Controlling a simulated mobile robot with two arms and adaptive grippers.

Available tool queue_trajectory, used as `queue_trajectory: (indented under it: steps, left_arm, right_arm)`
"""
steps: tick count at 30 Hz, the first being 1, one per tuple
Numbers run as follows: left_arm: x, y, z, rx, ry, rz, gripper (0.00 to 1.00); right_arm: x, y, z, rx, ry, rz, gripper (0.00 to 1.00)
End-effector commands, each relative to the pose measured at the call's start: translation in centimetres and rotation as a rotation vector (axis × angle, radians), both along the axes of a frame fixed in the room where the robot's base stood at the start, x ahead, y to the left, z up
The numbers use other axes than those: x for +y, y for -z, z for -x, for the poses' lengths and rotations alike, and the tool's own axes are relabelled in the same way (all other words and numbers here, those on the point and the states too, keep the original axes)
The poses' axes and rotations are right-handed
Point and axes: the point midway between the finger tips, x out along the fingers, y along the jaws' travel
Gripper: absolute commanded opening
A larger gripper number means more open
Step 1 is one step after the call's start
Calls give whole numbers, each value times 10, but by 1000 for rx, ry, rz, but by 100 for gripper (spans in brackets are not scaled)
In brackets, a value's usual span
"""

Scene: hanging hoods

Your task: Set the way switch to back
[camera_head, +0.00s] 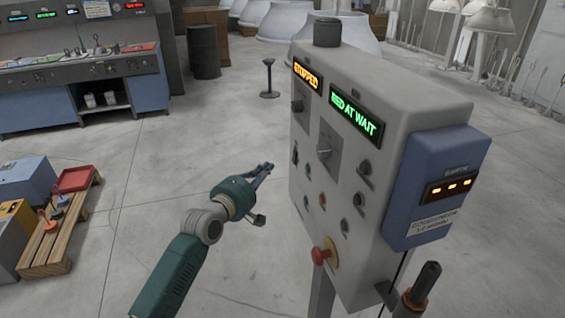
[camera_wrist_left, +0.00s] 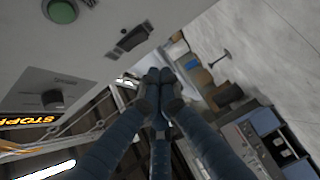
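The grey control box (camera_head: 355,140) stands on legs right of centre in the head view. Its front has a knob on a plate below the amber STOPPED display (camera_head: 306,74), a second knob plate (camera_head: 328,150), and a small black switch (camera_head: 295,155). I cannot read which is the way switch. In the left wrist view, a knob (camera_wrist_left: 52,98) on a plate and a black switch (camera_wrist_left: 133,40) show on the box. My left gripper (camera_head: 267,168) is in front of the box, left of it and apart from it. Its fingers converge with tips together, empty. My right gripper is not in view.
A red mushroom button (camera_head: 322,256) sticks out low on the box. A green display (camera_head: 355,115) reads BED AT WAIT. A wooden pallet (camera_head: 50,250) and a control desk (camera_head: 80,85) stand at left. The floor (camera_head: 130,170) between them and the box is mostly clear.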

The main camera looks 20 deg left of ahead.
Motion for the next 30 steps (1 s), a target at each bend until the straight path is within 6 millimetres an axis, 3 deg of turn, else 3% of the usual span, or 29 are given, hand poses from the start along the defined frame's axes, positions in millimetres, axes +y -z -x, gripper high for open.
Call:
queue_trajectory:
  steps: [3, 9, 23, 26, 30]
  left_arm:
    - [-4, -1, -25, 0, 0, 0, 0]
    - [-29, 3, -39, 1, 1, 2, 0]
    - [-37, 7, -45, 0, 0, 0, 0]
    - [-38, 10, -45, -4, 1, 6, 0]
    - [-43, 19, -48, -34, 1, 54, 0]
  right_arm:
    - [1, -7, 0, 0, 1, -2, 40]
    - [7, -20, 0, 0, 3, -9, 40]
    - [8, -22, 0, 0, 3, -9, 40]
    - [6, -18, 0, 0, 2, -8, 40]
    - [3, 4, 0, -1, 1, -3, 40]
